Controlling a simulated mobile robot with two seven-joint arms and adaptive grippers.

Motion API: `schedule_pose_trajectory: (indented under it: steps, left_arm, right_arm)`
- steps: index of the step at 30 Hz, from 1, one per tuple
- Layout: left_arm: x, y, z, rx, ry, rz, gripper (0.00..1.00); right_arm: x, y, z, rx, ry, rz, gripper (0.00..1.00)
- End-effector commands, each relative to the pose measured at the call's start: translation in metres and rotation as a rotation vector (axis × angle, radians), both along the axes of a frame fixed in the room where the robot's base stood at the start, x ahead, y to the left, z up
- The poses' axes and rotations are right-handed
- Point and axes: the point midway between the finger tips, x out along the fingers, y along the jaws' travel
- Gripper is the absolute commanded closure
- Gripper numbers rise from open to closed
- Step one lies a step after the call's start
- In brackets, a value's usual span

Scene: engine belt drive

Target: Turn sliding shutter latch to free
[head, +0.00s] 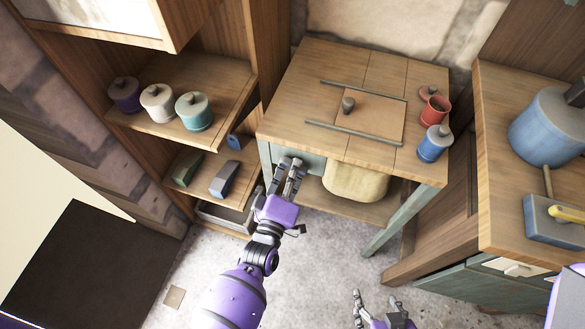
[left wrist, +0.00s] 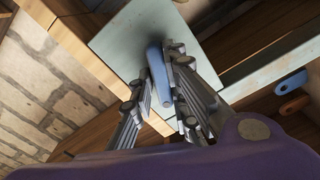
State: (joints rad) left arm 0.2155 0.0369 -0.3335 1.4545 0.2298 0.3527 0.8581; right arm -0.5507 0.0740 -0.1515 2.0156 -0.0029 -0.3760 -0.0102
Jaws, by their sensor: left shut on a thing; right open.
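The sliding shutter (head: 375,122) is a flat wooden panel with a dark knob, lying between two grey rails on the wooden table top. A pale grey-green plate (left wrist: 122,40) at the table's front carries a blue latch lever (left wrist: 156,62). My left gripper (head: 291,168) is at the front left of the table, and in the left wrist view its fingers (left wrist: 160,88) are shut around the blue lever. In the head view the fingers hide the lever. My right gripper (head: 378,300) is open and empty, low over the floor at the bottom.
A red mug (head: 434,110) and a blue jar (head: 433,147) stand on the table's right side. A yellowish bin (head: 355,182) sits under the table top. Left shelves hold several jars and blocks. A right-hand counter (head: 500,110) carries a blue pot (head: 547,130).

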Motion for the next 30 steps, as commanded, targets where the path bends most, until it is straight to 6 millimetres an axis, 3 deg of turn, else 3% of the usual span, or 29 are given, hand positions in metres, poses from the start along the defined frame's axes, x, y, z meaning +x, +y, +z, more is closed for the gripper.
schedule_pose_trajectory:
  steps: [30]
  left_arm:
    - [-0.002,0.003,-0.005,0.89,-0.277,0.0,1.0]
  right_arm:
    - [0.003,0.0,0.012,0.002,-0.012,-0.003,0.38]
